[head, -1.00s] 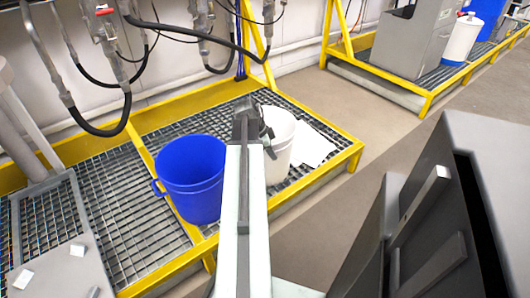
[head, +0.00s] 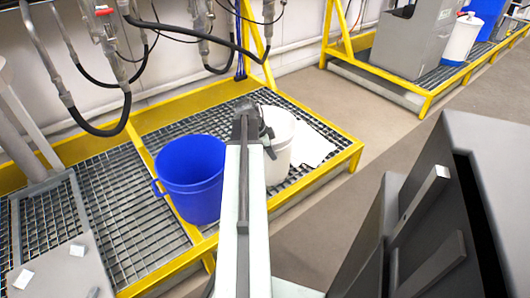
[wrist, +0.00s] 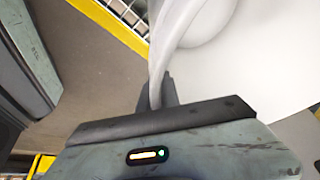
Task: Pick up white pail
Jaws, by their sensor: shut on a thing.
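The white pail (head: 278,147) stands on the grated yellow-framed platform, to the right of the blue bucket. My arm hides its left part in the head view. In the wrist view the pail (wrist: 250,70) fills the upper right, with its rim running down to my gripper. My gripper (wrist: 160,92) is shut on the pail's rim; in the head view my gripper (head: 250,112) is at the pail's left upper edge, its fingertips hard to make out.
A blue bucket (head: 192,178) stands just left of my arm. A white sheet (head: 312,146) lies right of the pail. The platform's yellow edge (head: 310,186) runs in front. Hoses (head: 100,130) hang at the back left. Open floor (head: 385,125) lies to the right.

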